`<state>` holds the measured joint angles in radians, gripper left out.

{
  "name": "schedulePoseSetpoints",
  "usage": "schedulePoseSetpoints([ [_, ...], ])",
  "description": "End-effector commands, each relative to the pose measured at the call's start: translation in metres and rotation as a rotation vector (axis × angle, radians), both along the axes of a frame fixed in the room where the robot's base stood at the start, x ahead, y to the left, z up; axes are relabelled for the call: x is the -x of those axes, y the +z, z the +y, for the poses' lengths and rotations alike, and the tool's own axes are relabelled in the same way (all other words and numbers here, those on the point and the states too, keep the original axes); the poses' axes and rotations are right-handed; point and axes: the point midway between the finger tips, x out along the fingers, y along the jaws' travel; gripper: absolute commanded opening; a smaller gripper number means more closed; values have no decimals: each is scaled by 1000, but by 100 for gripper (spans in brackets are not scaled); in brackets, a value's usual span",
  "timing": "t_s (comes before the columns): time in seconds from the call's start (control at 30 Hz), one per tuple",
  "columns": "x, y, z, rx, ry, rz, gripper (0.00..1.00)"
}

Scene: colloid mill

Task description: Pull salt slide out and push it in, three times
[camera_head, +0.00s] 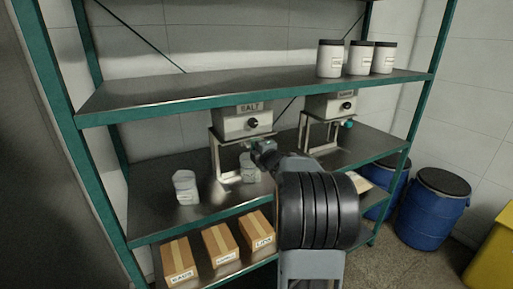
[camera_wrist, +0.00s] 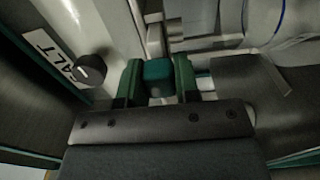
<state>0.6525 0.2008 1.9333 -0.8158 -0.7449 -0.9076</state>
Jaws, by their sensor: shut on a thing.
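The salt dispenser (camera_head: 243,121) is a pale box labelled SALT with a black knob, on a white frame on the middle shelf. Its label and black knob (camera_wrist: 91,70) show at the left of the wrist view. My gripper (camera_wrist: 157,80) is shut on the teal handle of the salt slide (camera_wrist: 158,72), which sits between its two green fingers. In the head view my gripper (camera_head: 262,148) is at the dispenser's lower right, and my arm hides part of the shelf. How far the slide is out cannot be told.
A second dispenser (camera_head: 331,105) with a teal handle (camera_head: 348,124) stands to the right. A clear container (camera_head: 185,187) stands at the left of the shelf, and another (camera_head: 250,168) is under the salt dispenser. The upper shelf (camera_head: 200,91) lies close above. Blue drums (camera_head: 430,210) stand right.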

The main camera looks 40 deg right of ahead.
Motion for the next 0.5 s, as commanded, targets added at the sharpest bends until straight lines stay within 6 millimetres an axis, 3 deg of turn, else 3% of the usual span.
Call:
schedulePoseSetpoints([
  [0.27,3,0,0,0,-1,0,0],
  [0.5,41,-1,5,2,-2,-2,0],
])
